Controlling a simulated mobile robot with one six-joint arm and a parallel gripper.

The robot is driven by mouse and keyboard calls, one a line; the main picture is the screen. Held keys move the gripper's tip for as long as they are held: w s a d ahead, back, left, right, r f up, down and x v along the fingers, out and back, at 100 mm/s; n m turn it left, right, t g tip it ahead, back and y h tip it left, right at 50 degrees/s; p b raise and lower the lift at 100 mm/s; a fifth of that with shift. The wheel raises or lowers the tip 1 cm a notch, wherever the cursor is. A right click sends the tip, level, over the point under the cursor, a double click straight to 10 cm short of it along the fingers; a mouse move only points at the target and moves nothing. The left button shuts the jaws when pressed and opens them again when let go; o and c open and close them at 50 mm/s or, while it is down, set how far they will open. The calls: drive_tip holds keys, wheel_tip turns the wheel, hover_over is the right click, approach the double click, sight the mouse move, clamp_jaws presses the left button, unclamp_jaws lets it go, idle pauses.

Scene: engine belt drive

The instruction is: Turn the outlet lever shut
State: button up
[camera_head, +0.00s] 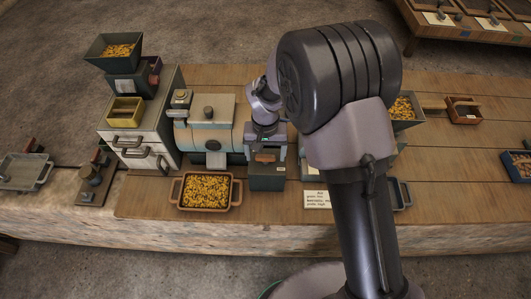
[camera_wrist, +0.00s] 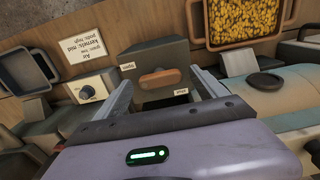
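The outlet lever (camera_wrist: 160,79) is an orange-brown bar on the face of a dark box (camera_wrist: 158,56). In the wrist view it lies nearly level, its right end slightly higher. A label reading "Open" (camera_wrist: 128,66) is at its upper left and one that seems to read "Shut" (camera_wrist: 181,92) at its lower right. My gripper (camera_wrist: 164,86) is open, one finger on each side of the lever, with gaps showing. In the head view the lever (camera_head: 265,158) shows just below my gripper (camera_head: 266,136).
A tray of yellow kernels (camera_head: 206,191) stands left of the dark box. A light-blue cylinder machine (camera_head: 200,138) is close on the left. A white note card (camera_head: 317,200) lies to the right. In the wrist view, a box with a dark knob (camera_wrist: 88,90) is beside the left finger.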

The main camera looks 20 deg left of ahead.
drive_tip(key=c, duration=1.3)
drive_tip(key=shift+n, duration=0.3)
drive_tip(key=n+p, duration=0.1)
drive_tip(key=n, duration=0.3)
drive_tip(key=shift+r, duration=0.1)
drive_tip(key=n+p, duration=0.1)
drive_tip(key=n, duration=0.4)
drive_tip(key=shift+p, duration=0.3)
drive_tip(key=n+p, duration=0.1)
drive_tip(key=n, duration=0.3)
drive_tip(key=shift+n+p, duration=0.55)
drive_tip(key=shift+n, duration=1.55)
